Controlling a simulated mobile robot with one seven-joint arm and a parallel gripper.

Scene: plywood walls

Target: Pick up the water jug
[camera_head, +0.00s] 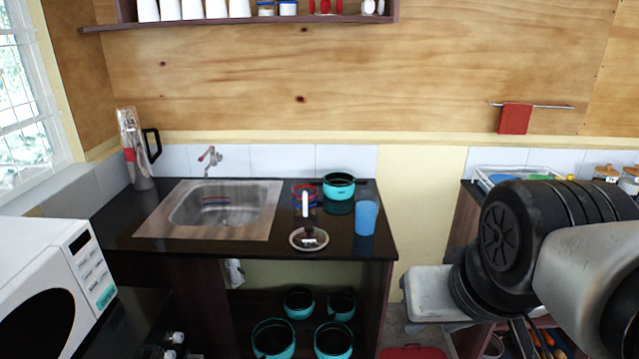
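A tall jug-like vessel (136,152) with a black handle and a red patch stands upright in the back left corner of the counter, left of the sink. It looks like the water jug. A blue cup (366,217) stands at the counter's right end. My arm's dark and grey links fill the right side of the head view, well to the right of the jug.
The sink (225,205) with a tap (209,158) lies in the counter. A teal pot (339,186) and a lid (309,239) sit to its right. A white microwave (55,285) stands at front left. Several teal pots are on the shelf below.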

